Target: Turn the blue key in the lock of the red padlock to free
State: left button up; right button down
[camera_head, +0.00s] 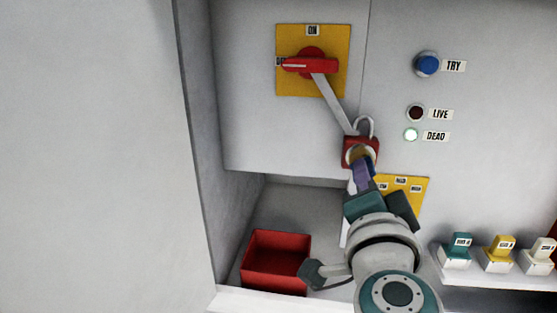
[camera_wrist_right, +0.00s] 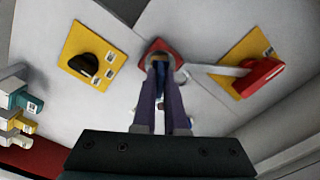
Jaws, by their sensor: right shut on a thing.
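The red padlock (camera_head: 351,143) hangs at the lower end of a grey bar that runs down from the red switch handle (camera_head: 322,66). Its grey shackle shows above the body; I cannot tell whether it is latched. The padlock also shows at the top middle of the right wrist view (camera_wrist_right: 158,46). My right gripper (camera_head: 361,164) reaches up from below, its purple fingers at the padlock's front. It is shut on what I take to be the blue key, mostly hidden between the fingertips. The key's turn angle cannot be seen. My left gripper is not in view.
An open red bin (camera_head: 275,282) stands on the floor of the recess at lower left. A shelf at lower right holds teal, yellow and white tagged blocks (camera_head: 499,253). A blue TRY button (camera_head: 427,65) and the lit DEAD lamp (camera_head: 411,135) are on the panel.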

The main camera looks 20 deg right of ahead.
jog(key=shift+m, duration=1.4)
jog(key=shift+m+b, duration=0.4)
jog(key=shift+m, duration=0.6)
jog(key=c, duration=0.9)
grip_release()
